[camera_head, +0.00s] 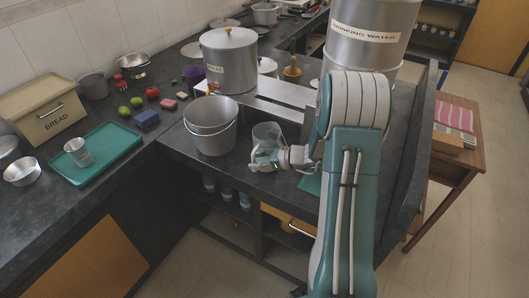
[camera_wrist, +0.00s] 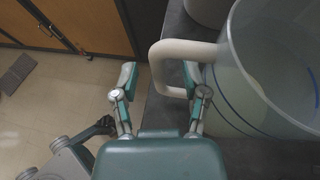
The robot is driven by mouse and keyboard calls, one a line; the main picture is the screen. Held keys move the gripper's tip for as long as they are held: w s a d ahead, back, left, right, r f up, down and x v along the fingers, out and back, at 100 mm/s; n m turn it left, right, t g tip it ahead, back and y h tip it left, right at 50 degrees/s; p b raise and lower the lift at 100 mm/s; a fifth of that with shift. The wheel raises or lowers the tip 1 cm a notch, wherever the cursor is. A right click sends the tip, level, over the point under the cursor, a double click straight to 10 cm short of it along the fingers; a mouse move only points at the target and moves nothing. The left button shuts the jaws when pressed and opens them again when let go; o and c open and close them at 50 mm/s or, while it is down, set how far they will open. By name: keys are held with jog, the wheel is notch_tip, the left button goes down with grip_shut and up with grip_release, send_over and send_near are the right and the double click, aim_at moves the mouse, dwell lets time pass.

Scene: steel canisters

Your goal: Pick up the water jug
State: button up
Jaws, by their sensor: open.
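The water jug is a translucent tub with blue lines and a white loop handle. It stands near the front edge of the dark counter, and its upper part shows in the head view (camera_head: 267,132). In the wrist view the jug (camera_wrist: 270,75) fills the right side, with its handle (camera_wrist: 158,62) reaching left. My gripper (camera_wrist: 159,75) is open there, one finger left of the handle and the other overlapping the handle's opening. The handle's outer bar appears between the fingers, with a gap to the left one. In the head view my gripper (camera_head: 262,160) partly hides the jug's lower part.
A metal bucket (camera_head: 210,135) stands close left of the jug. A green tray (camera_head: 105,160) with a metal cup lies on the left counter. Open floor lies in front.

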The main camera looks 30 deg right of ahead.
jog(key=shift+w+a+f, duration=0.25)
jog(key=shift+w+f, duration=0.05)
jog(key=shift+w, duration=0.1)
jog(key=shift+a, duration=0.15)
jog(key=shift+a, duration=0.15)
grip_shut()
jog(key=shift+r, duration=0.1)
